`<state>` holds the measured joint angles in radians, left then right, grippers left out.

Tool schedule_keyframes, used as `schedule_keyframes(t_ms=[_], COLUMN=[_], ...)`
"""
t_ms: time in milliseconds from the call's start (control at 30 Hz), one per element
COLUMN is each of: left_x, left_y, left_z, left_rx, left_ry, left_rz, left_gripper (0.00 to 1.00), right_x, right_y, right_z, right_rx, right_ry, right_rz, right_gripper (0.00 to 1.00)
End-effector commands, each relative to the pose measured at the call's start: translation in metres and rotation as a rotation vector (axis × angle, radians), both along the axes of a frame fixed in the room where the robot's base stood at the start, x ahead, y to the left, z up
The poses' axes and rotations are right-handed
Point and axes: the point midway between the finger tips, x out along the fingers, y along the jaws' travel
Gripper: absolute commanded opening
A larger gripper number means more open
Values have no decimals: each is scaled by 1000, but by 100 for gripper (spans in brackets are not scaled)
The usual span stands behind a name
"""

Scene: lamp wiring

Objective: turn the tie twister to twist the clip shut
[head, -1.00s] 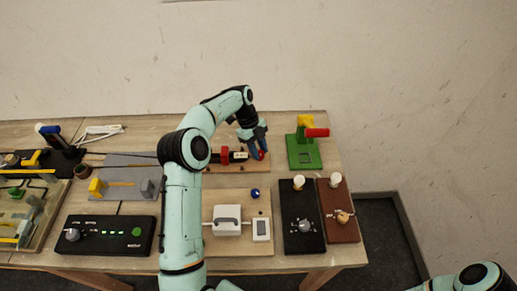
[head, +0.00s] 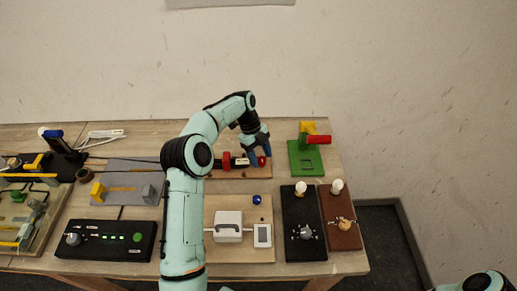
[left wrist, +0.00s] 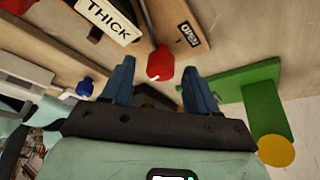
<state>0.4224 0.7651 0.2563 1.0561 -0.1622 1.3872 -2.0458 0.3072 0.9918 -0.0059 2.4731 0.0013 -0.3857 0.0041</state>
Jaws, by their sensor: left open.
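My left gripper (head: 260,154) is open above a wooden board (head: 226,173) at the back of the table. A red knob (head: 262,161), which looks like the tie twister's handle, is at its fingertips. In the left wrist view the red knob (left wrist: 160,63) sits between and just beyond the two spread blue fingertips, and I see no grip on it. A red and black part (head: 228,160) lies left of the knob on the same board. The clip cannot be made out. My right gripper is out of view.
A green stand (head: 303,158) with a red handle is close on the right. A blue knob (head: 256,199) and a white box (head: 228,222) are in front. A label reading THICK (left wrist: 110,20) shows in the wrist view. Black and brown dimmer boards fill the front right.

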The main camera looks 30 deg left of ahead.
Motion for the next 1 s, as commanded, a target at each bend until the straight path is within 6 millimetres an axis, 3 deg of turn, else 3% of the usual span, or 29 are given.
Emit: schedule_keyframes(t_ms=[500, 1000], left_x=[10, 12], left_y=[32, 43], left_z=[82, 108], left_rx=[1, 1], left_ry=[-5, -2], left_rz=[2, -1], left_gripper=[59, 59], right_x=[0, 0], right_y=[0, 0], right_z=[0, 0], right_rx=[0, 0], right_ry=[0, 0], right_rz=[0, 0], right_gripper=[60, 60])
